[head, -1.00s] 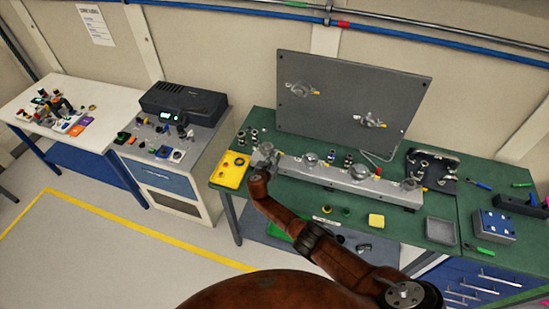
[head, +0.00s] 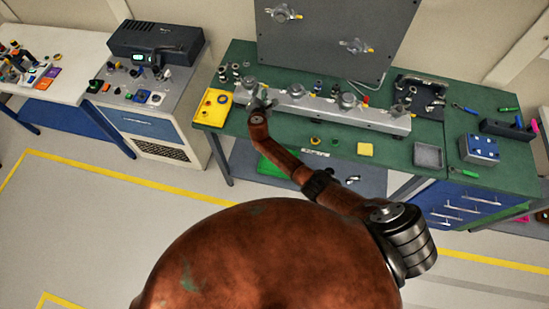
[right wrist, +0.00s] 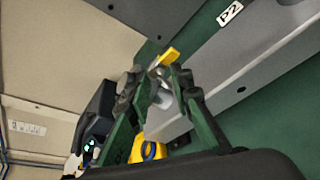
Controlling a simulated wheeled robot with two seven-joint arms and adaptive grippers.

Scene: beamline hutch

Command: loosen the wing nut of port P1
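A long grey rail (head: 375,115) carries several round clamped ports with yellow-ended parts. My right gripper (head: 261,103) is at the rail's left end, mostly hidden by its own arm. In the right wrist view its two dark-tipped green fingers (right wrist: 160,88) stand on either side of a small silvery part with a yellow wing-like piece (right wrist: 168,57) at the fingertips. Whether they press on it I cannot tell. The label P2 (right wrist: 230,13) shows farther along the rail; I see no readable P1 label. My left gripper is not in view.
The rail stands on a green bench (head: 300,135). A yellow tray (head: 214,107) sits just left of the rail's end. A grey upright panel (head: 335,45) stands behind. Clear floor lies in front.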

